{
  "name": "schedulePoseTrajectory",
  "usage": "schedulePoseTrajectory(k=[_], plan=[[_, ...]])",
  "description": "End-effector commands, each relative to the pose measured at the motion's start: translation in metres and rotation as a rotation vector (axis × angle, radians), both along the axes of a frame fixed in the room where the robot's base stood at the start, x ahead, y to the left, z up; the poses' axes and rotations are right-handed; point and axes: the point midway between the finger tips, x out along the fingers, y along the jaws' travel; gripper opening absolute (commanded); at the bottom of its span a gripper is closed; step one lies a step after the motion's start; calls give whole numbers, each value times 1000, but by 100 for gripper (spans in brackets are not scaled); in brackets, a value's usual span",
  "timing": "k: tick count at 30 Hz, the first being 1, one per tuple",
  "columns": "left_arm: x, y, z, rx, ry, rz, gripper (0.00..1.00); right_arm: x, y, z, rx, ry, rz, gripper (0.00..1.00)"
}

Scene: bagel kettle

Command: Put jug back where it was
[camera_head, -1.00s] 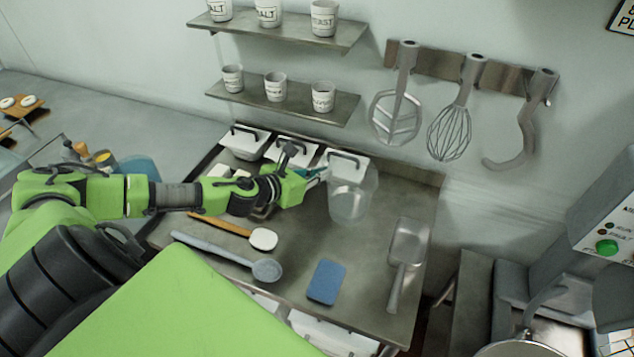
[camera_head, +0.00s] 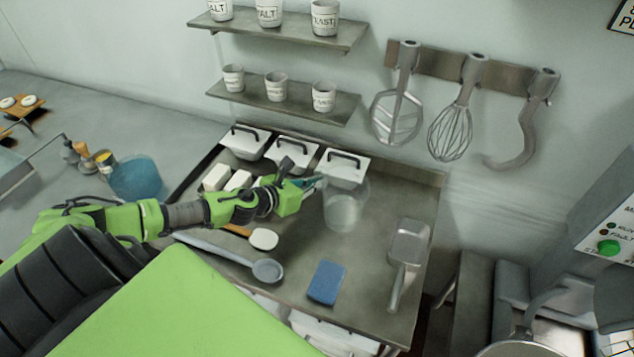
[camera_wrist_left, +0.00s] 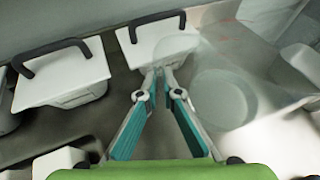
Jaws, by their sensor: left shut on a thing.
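The jug (camera_head: 343,211) is clear and see-through. In the head view it stands out over the steel table, in front of the right-hand white lidded bin. My left gripper (camera_head: 318,184) reaches in from the left and is shut on the jug's left side. In the left wrist view the fingertips (camera_wrist_left: 160,78) come together at the jug's edge, and the jug (camera_wrist_left: 225,98) spreads to their right. I cannot tell whether the jug's base touches the table. My right gripper is not in view.
White lidded bins (camera_head: 343,166) line the back of the steel table (camera_head: 372,262). A blue sponge (camera_head: 327,282), a metal scoop (camera_head: 406,245), a long spoon (camera_head: 266,271) and white blocks (camera_head: 216,177) lie around. Shelves with cups and hanging whisks are behind.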

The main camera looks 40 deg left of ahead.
Motion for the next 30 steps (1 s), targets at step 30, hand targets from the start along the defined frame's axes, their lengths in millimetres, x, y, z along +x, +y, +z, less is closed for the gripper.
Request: schedulePoseTrajectory(k=[30], plan=[[-44,9,16,2,4,1,22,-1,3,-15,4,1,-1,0]])
